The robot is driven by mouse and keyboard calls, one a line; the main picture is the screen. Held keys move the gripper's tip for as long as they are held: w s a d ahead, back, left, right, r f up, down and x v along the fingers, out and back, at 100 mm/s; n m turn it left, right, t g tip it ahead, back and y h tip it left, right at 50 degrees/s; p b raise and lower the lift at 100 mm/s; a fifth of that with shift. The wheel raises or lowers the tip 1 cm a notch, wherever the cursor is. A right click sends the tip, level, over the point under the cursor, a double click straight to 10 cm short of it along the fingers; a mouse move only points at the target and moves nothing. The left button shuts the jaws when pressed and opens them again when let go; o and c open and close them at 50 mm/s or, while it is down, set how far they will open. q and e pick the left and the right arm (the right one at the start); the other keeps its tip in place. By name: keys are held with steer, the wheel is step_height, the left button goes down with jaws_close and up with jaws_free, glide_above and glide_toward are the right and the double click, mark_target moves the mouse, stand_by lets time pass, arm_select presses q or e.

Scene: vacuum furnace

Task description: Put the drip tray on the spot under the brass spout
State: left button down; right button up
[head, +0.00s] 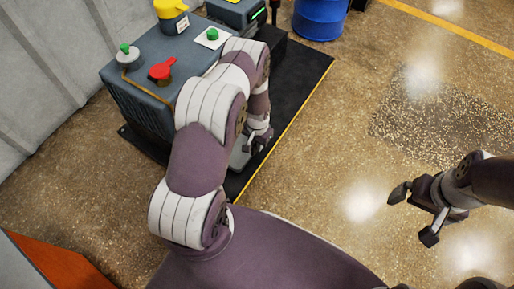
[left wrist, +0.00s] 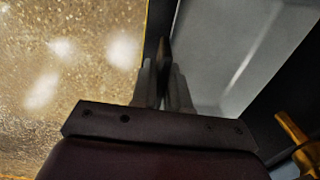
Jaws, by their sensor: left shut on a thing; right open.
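The drip tray (left wrist: 225,50) is a shallow grey metal tray in the left wrist view. In the head view a grey part of it (head: 239,157) shows low beside the machine, mostly hidden by my left arm. My left gripper (head: 259,140) is shut on the tray's rim; its fingers (left wrist: 165,80) pinch the near edge in the wrist view. A yellow-brass part (left wrist: 292,138) stands at the lower right of the wrist view; I cannot tell whether it is the spout. The marked spot is not visible. My right gripper (head: 413,215) is open and empty over bare floor.
A blue-grey machine (head: 150,95) with a red handle (head: 162,70), green knobs and a yellow-topped item (head: 171,12) stands on a black mat (head: 300,80) edged in yellow. A blue drum (head: 320,18) stands behind. The floor at right is clear.

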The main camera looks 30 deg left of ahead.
arm_select(q)
steer(key=shift+f, duration=0.85)
steer(key=shift+r, duration=0.25)
steer(key=shift+f, duration=0.1)
arm_select(e)
steer(key=shift+f, duration=0.5)
arm_select(q)
steer(key=c, duration=1.1)
jaws_free()
